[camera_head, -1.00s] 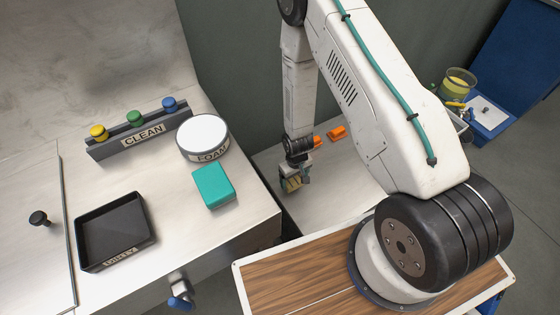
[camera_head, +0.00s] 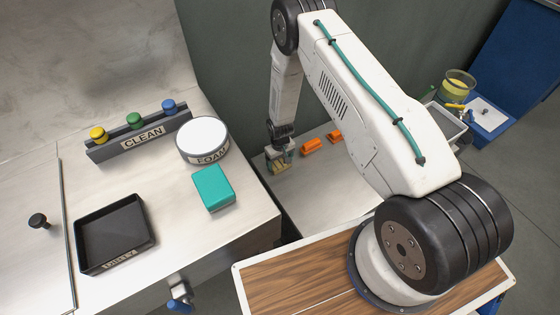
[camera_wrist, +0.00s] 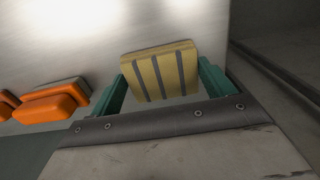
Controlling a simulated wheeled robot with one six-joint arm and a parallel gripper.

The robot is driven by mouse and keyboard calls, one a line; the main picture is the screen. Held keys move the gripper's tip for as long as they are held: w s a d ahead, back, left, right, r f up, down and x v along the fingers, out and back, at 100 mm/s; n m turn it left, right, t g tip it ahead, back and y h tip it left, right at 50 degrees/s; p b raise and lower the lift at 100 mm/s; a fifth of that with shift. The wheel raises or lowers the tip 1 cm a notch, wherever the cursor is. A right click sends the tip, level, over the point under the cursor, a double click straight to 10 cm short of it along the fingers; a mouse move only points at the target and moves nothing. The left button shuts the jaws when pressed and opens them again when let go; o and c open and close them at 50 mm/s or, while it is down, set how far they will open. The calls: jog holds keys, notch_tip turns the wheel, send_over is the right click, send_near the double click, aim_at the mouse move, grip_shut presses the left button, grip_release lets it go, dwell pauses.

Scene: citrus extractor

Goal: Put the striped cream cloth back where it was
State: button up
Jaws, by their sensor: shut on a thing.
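The striped cream cloth (camera_wrist: 162,71) is a folded tan pad with dark stripes, held between the teal fingers of my gripper (camera_wrist: 167,88) in the wrist view. In the head view my gripper (camera_head: 279,165) is over the low metal surface (camera_head: 330,195) behind the wooden-topped cart, with the cloth (camera_head: 277,168) showing small beneath it. My gripper is shut on the cloth. Whether the cloth touches the surface below cannot be told.
Orange blocks (camera_head: 312,145) lie on the low surface to the gripper's right. On the counter at left are the CLEAN rack (camera_head: 140,136), the FOAM dish (camera_head: 203,139), a teal block (camera_head: 213,187) and the black DIRTY tray (camera_head: 115,232). A dark wall stands behind.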

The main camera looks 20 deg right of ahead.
jog(key=o, duration=1)
jog(key=shift+f, duration=0.1)
jog(key=shift+c, duration=0.2)
notch_tip(320, 180, up, 13)
notch_tip(320, 180, up, 19)
send_over(280, 162)
jog(key=s, duration=0.1)
jog(key=s+d+r+m, duration=0.1)
jog(key=s+r, duration=0.3)
jog(key=r, duration=0.4)
jog(key=s+d+r, duration=0.1)
jog(key=s+r, duration=0.3)
jog(key=r, duration=0.4)
jog(key=s+r, duration=0.7)
jog(key=s, duration=0.6)
jog(key=s+d+r+m+t, duration=0.1)
jog(key=s+r, duration=0.6)
jog(key=s, duration=0.7)
